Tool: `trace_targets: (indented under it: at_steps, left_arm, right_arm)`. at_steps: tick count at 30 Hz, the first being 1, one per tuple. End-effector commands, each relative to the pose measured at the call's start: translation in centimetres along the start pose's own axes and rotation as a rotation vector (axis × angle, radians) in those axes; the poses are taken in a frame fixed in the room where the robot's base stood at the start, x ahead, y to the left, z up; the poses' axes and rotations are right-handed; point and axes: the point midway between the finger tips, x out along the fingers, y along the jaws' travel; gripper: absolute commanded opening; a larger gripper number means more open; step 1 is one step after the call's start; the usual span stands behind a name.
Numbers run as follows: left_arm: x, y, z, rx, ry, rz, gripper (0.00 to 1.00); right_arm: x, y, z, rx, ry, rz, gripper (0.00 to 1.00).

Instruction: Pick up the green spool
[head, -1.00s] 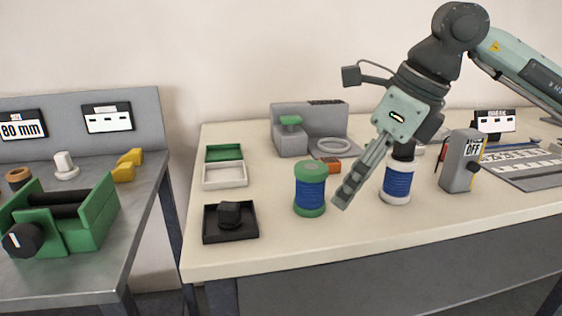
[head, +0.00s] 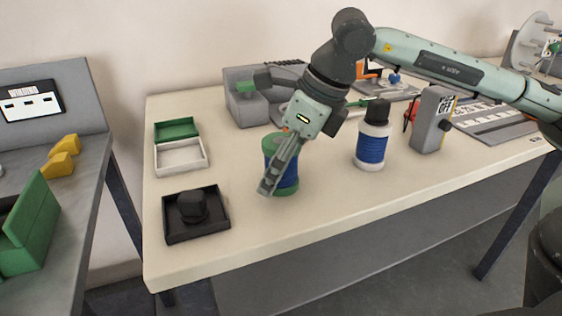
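The green spool (head: 290,182), with green ends and a blue winding, stands upright on the cream table. My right gripper (head: 268,187) points down and to the left across the front of the spool and hides much of its middle. The fingers overlap the spool in the head view. They are seen nearly edge-on, so I cannot tell whether they are open or shut, or whether they touch it. My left gripper is not in view.
A white spool (head: 369,164) with blue winding and a black top stands to the right. A black tray (head: 222,227) with a black knob is front left, and a white open box (head: 162,161) is behind it. A grey switch box (head: 431,125) stands farther right. The front table strip is clear.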

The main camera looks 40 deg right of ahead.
Motion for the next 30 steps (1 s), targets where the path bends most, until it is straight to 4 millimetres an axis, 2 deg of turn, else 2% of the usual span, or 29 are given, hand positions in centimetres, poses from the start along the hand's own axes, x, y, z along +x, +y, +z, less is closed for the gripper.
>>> trace_targets:
  at_steps: [7, 8, 22, 30]
  left_arm:
    - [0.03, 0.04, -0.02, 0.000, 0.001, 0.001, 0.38]
    - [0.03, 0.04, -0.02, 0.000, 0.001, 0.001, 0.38]
    - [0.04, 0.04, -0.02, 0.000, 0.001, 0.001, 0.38]
    - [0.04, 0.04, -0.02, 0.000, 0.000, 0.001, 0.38]
  right_arm:
    - [0.27, 0.02, -0.01, 0.000, 0.000, 0.001, 0.76]
    - [0.27, 0.02, -0.01, 0.000, 0.000, 0.001, 0.74]
    - [0.23, 0.00, -0.01, 0.000, 0.000, 0.000, 0.15]
    - [0.09, -0.02, 0.09, 0.000, -0.002, 0.000, 0.15]
